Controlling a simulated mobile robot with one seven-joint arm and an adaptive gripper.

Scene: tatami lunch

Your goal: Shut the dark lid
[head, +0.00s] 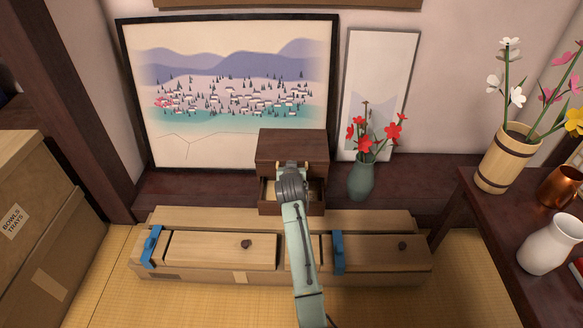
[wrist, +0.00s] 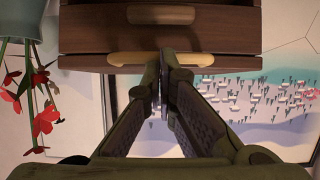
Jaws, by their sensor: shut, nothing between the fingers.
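A small dark wooden chest (head: 292,143) stands on the dark ledge; I cannot tell which part of it is the dark lid. A tan handle (wrist: 125,58) is on its upper front, and a second tan handle (wrist: 160,14) is on its lower front in the upside-down wrist view. A light interior shows below the upper front in the head view, like a drawer standing out. My gripper (head: 291,166) is shut and empty, fingertips at the middle of the upper handle; contact is unclear. My arm hides the middle of the chest's front.
A green vase (head: 361,182) with red flowers stands just right of the chest. Cardboard boxes (head: 40,200) are at left. A dark table (head: 480,215) with vessels is at right.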

